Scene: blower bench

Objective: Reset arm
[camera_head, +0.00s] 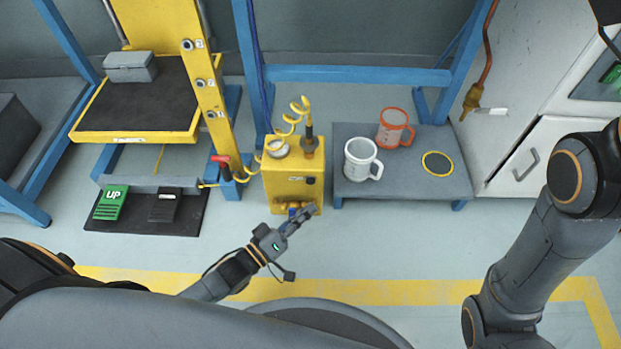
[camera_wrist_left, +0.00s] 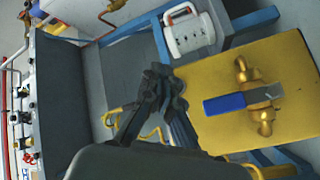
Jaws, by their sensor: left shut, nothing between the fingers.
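My left arm comes in from the lower left in the head view. Its gripper (camera_head: 308,211) is shut and empty, in front of the lower front of the yellow box unit (camera_head: 290,184). In the left wrist view the gripper (camera_wrist_left: 163,75) has its fingertips together, with nothing between them. My right arm (camera_head: 545,232) stands bent at the right edge of the head view; its gripper is out of the picture.
A low grey table (camera_head: 408,188) holds a white mug (camera_head: 358,160) and an orange mug (camera_head: 388,130). A yellow lift (camera_head: 160,137) carries a grey box (camera_head: 130,66). A valve with a blue handle (camera_wrist_left: 224,103) shows in the wrist view. Floor in front is clear.

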